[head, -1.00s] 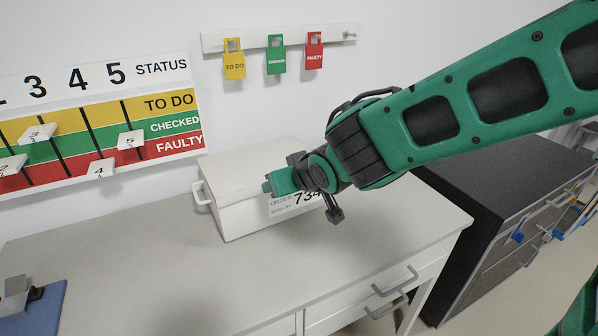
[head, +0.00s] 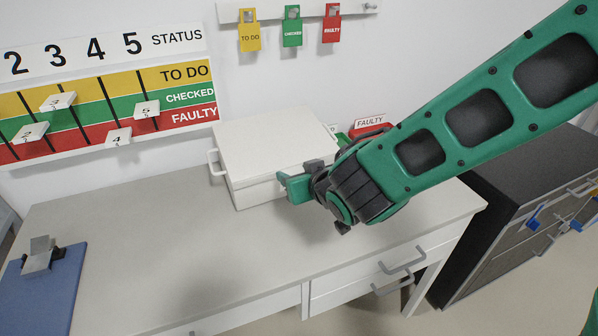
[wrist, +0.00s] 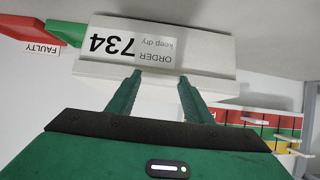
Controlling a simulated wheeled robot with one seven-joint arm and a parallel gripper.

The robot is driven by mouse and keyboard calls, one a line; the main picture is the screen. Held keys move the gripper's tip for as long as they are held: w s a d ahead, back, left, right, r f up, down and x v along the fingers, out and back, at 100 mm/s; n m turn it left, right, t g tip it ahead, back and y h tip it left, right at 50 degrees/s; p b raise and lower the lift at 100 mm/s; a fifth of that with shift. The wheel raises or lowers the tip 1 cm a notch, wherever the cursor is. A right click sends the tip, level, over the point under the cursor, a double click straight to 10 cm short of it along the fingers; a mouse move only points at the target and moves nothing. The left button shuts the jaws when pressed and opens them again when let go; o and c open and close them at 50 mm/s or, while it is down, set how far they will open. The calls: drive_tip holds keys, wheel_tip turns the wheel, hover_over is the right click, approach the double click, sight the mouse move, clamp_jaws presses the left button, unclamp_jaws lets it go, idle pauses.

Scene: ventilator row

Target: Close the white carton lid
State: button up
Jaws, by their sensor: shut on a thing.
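The white carton stands on the grey worktop against the wall (head: 252,195). Its white lid (head: 272,142) lies across the top in the head view; I cannot tell whether a small gap is left at the front. My gripper (head: 282,184) is at the carton's front upper edge, shut on the lid's edge. In the wrist view, which shows the carton upside down, my fingertips (wrist: 159,77) reach the lid's edge (wrist: 215,84) beside the label "ORDER 734 keep dry" (wrist: 130,44). The arm hides the carton's right front in the head view.
A blue clipboard (head: 40,290) lies at the worktop's left. A status board (head: 100,95) and colored tags (head: 292,30) hang on the wall. The worktop's front middle is clear.

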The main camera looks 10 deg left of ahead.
drive_tip(key=shift+s+f, duration=0.15)
drive_tip(key=shift+f, duration=0.1)
drive_tip(key=o, duration=1.5)
drive_tip(key=shift+a, duration=0.15)
drive_tip(key=shift+r, duration=0.1)
drive_tip(key=shift+s+d+r, duration=0.1)
drive_tip(key=shift+d+r, duration=0.1)
drive_tip(key=v, duration=1)
drive_tip(key=shift+d, duration=0.15)
